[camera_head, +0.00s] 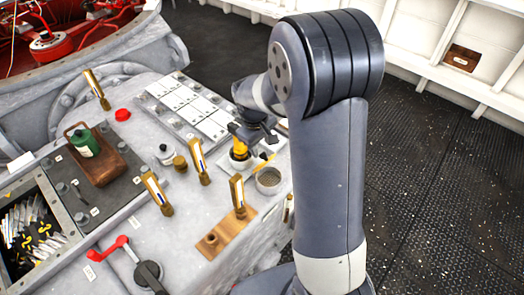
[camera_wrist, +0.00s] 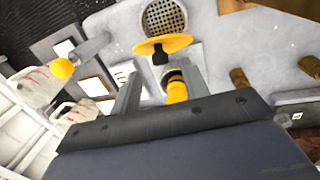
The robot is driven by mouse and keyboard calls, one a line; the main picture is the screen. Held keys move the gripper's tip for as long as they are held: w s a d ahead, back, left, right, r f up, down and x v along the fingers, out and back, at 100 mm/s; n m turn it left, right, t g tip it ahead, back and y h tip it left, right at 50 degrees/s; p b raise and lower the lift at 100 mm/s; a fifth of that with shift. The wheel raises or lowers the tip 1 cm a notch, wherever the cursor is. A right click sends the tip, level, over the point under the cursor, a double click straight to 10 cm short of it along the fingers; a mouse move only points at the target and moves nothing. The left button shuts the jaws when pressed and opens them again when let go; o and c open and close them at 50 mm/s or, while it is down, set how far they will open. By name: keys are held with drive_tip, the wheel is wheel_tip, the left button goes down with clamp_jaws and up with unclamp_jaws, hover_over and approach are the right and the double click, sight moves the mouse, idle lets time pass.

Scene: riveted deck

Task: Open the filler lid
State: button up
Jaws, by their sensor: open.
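The filler is a round grey cup with a perforated strainer (camera_head: 268,181) on the grey console; the strainer also shows at the top of the wrist view (camera_wrist: 165,16). Its yellow lid (camera_head: 264,160) stands tilted up at the cup's far edge, leaving the mouth uncovered. In the wrist view the yellow lid (camera_wrist: 163,44) has a black tab pointing towards my gripper (camera_wrist: 160,74). My gripper (camera_head: 256,136) is open, its fingers spread just short of the tab. A yellow cylinder (camera_head: 239,149) in a pale ring stands beside the fingers; it shows partly between them (camera_wrist: 177,90).
Several brass-ended levers (camera_head: 198,161) rise from the console left of the filler. A wooden plate (camera_head: 226,233) lies in front. A green bottle (camera_head: 84,143) sits in a brown tray (camera_head: 98,165). Pale panels (camera_head: 190,106) lie behind.

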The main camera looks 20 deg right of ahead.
sight(263, 154)
drive_tip(key=shift+w+d+f, duration=0.1)
drive_tip(key=shift+d+f, duration=0.1)
drive_tip(key=shift+f, duration=0.95)
drive_tip(key=shift+w+d+f, duration=0.1)
drive_tip(key=shift+d+f, duration=0.05)
drive_tip(key=shift+f, duration=0.95)
clamp_jaws()
